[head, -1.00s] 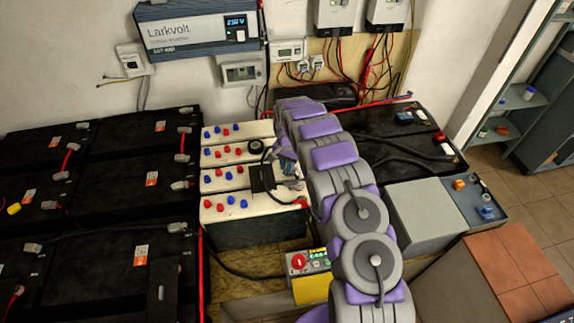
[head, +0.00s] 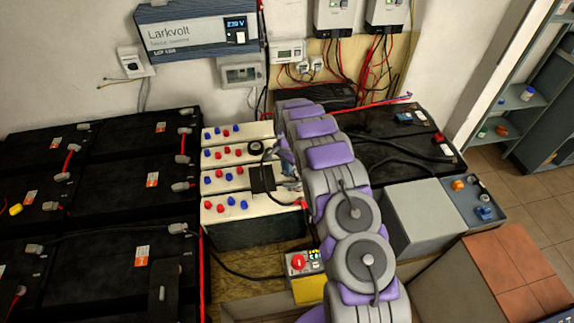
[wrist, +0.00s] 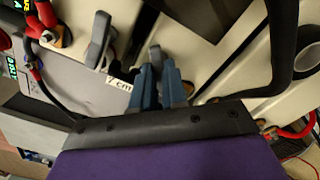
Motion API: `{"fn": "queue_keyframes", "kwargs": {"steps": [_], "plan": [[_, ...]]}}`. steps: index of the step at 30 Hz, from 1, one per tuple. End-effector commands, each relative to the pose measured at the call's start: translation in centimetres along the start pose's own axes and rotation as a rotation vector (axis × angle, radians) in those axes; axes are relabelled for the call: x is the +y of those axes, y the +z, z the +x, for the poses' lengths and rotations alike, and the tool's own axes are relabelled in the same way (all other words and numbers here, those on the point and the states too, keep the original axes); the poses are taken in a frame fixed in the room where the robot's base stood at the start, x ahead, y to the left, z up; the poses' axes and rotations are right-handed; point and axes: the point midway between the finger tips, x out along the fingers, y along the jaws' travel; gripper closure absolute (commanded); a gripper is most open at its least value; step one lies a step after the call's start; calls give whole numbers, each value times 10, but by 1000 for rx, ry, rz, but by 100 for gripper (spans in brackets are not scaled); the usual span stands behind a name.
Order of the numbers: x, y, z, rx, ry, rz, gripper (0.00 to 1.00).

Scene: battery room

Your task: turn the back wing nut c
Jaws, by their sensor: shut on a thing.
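My gripper (wrist: 159,86) shows in the wrist view as two blue-grey fingers, close together, over the pale battery tops. A small grey upright piece (wrist: 154,53) shows at the fingertips; it looks like a wing of the wing nut, mostly hidden by the fingers. In the head view my gripper (head: 286,163) is small and partly behind my arm, low over the right end of the white batteries (head: 228,176). A second grey winged piece (wrist: 98,40) stands apart to the left in the wrist view. I cannot read any letter on either.
A black cable (wrist: 281,50) arches close to the right of the fingers. A black ring (wrist: 296,50) lies beyond it. A red-sleeved cable end (wrist: 42,22) is at left. Black batteries (head: 120,205) fill the left. A control box (head: 303,263) stands in front.

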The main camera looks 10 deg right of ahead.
Motion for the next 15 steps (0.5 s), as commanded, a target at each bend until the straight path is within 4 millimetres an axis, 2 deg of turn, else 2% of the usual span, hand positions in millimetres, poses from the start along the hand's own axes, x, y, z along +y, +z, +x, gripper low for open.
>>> {"fn": "queue_keyframes", "kwargs": {"steps": [15], "plan": [[-2, 1, -4, 1, -5, 455, 100]]}}
